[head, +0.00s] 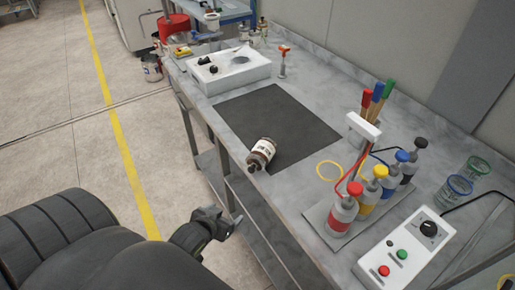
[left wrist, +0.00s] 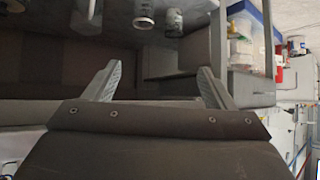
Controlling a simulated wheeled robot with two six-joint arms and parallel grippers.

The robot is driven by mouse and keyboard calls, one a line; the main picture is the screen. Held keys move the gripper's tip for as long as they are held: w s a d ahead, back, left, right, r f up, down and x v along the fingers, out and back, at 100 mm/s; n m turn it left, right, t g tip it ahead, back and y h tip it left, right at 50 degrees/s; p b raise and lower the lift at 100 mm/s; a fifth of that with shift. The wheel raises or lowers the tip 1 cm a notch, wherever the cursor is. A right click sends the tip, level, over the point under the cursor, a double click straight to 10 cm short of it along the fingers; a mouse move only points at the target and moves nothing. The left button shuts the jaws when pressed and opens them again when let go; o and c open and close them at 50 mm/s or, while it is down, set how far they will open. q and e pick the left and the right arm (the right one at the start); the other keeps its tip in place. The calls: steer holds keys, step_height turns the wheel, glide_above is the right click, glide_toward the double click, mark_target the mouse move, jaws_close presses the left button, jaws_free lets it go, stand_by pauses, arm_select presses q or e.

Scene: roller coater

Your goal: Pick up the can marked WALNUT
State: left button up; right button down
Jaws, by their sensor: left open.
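A small brown container with a pale label (head: 261,153) lies tilted on its side at the front edge of the dark mat; its label is too small to read. I cannot tell which is the WALNUT can. My left gripper (head: 228,219) is open and empty, below and in front of the bench edge, apart from both. In the left wrist view its fingers (left wrist: 157,80) are spread, with a pale-rimmed round object (left wrist: 144,16) beyond them. My right gripper is not seen.
The dark mat (head: 285,115) lies on the grey bench. A rack of several pump bottles (head: 343,210), a control box (head: 408,250) and glass jars (head: 459,187) fill the near right. A white box (head: 229,72) stands farther back. A lower shelf runs beneath.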

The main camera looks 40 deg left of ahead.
mark_target(254, 160)
arm_select(q)
steer(key=d+r+t+p, duration=0.1)
steer(key=d+r+t, duration=0.2)
steer(key=r, duration=1.6)
steer(key=shift+h, duration=0.4)
steer(key=x, duration=0.3)
steer(key=p+x, duration=0.1)
steer(key=x, duration=0.3)
steer(key=p+x, duration=0.1)
steer(key=x, duration=0.3)
steer(key=shift+w+d+r, duration=0.1)
steer(key=shift+w+r, duration=0.15)
steer(key=shift+w, duration=0.1)
steer(key=shift+d+p+x, duration=0.2)
steer(key=shift+p+x, duration=0.85)
steer(key=shift+x, duration=1.2)
steer(key=shift+w, duration=0.45)
steer(key=c, duration=1.2)
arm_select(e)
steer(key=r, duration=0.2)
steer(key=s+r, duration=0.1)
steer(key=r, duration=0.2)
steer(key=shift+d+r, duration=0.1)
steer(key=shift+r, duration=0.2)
